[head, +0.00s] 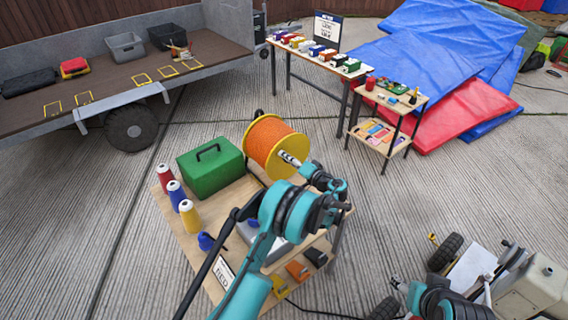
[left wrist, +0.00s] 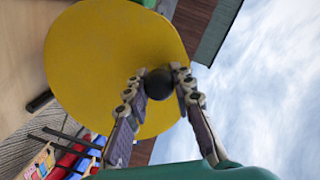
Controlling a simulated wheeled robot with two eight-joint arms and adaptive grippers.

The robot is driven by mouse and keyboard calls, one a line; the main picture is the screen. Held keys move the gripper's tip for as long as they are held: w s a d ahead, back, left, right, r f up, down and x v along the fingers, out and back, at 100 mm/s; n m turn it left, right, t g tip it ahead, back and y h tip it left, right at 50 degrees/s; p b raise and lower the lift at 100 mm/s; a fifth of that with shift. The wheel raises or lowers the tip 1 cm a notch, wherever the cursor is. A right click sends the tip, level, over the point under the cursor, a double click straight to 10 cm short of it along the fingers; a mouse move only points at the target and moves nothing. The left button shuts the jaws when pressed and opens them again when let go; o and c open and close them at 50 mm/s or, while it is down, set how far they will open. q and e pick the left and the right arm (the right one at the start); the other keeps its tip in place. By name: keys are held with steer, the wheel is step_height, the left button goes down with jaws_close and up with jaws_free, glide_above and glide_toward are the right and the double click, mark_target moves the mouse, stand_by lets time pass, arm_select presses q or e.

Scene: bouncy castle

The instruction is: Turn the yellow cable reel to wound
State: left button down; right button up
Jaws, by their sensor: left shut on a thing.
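The yellow cable reel (head: 250,148), wound with orange cable, stands on its side axis at the back of a wooden work table (head: 180,254). In the left wrist view its round yellow flange (left wrist: 105,60) fills the upper left. A black knob (left wrist: 158,84) sticks out near the flange's edge. My left gripper (head: 288,158) reaches the reel's near face. In the left wrist view my left gripper (left wrist: 160,83) has its fingers shut on the knob, one on each side. My right gripper (head: 397,284) is small at the lower right, away from the reel, its fingers unclear.
A green case (head: 211,166) stands left of the reel. Several coloured cones, including a yellow one (head: 189,216), line the table's left edge. A trailer (head: 110,82) is behind left. A long table (head: 318,60) and blue mats (head: 410,70) are behind right. Open floor lies right.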

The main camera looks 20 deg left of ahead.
arm_select(q)
steer(key=w+m, duration=0.1)
steer(key=d+r+m, duration=0.1)
steer(key=m, duration=0.1)
steer(key=shift+w+d+r, duration=0.1)
steer(key=shift+w, duration=0.25)
steer(key=shift+w+d+r+m+g+y, duration=0.15)
steer(key=shift+w+d+m+y, duration=0.2)
steer(key=shift+m, duration=0.3)
steer(key=shift+w+d+r+m+g+y, duration=0.15)
steer(key=shift+w+m, duration=0.25)
steer(key=shift+m, duration=0.25)
steer(key=shift+f, duration=0.1)
steer(key=c, duration=1.3)
jaws_free()
steer(key=shift+o, duration=0.2)
steer(key=v, duration=1.2)
steer(key=shift+s, duration=0.1)
